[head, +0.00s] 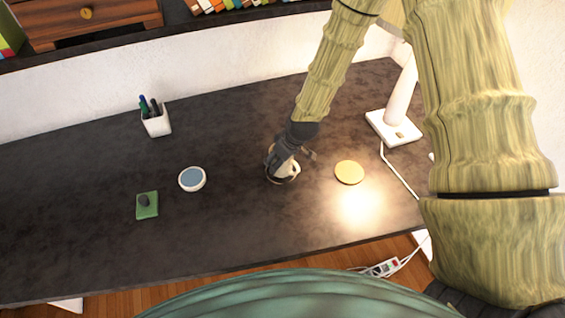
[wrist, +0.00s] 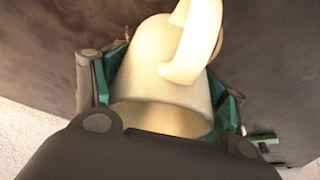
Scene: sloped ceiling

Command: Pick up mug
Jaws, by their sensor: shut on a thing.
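The mug (wrist: 150,75) is cream-white with a looped handle (wrist: 195,40). In the wrist view it fills the middle, between the green-padded fingers of my gripper (wrist: 170,95), which is shut on it. In the head view my gripper (head: 283,160) is over the dark desk near its middle, and the mug (head: 287,172) is partly hidden by the fingers. I cannot tell whether the mug's base touches the desk.
A round yellow coaster (head: 349,172) lies right of the mug, with a white lamp (head: 395,128) behind it. To the left are a round white dish (head: 192,179), a green pad (head: 147,205) with a dark stone, and a white pen cup (head: 156,122). The desk's front left is clear.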

